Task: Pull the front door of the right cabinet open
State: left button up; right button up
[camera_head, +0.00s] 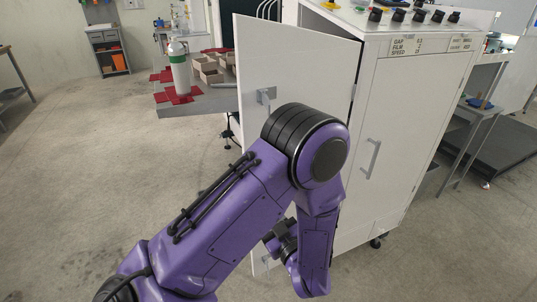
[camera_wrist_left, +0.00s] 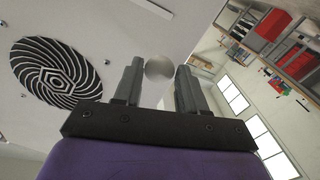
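The white cabinet (camera_head: 425,110) stands at the right. A white door panel (camera_head: 300,60) is hinged at its near corner and stands swung out to the left, with a metal latch (camera_head: 265,96) on its visible face. The face to the right of that corner is closed and has a grey bar handle (camera_head: 372,158). My purple left arm crosses in front and hides much of the door's lower part. My left gripper (camera_head: 276,238) is low beside the door, partly hidden by the forearm. In the left wrist view its fingers (camera_wrist_left: 158,88) are apart, with a blurred grey round shape between them. My right gripper is not in view.
Knobs and buttons sit on the cabinet top. A table (camera_head: 215,100) with a green and white bottle (camera_head: 179,66), boxes and red pieces stands behind the door. Another table (camera_head: 485,105) is at the right. The floor at the left is clear.

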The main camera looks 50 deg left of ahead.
pick_arm(q)
jog(key=shift+o, duration=1.1)
jog(key=shift+d, duration=0.1)
jog(key=v, duration=1)
jog(key=shift+d+b, duration=0.2)
jog(key=shift+b, duration=0.1)
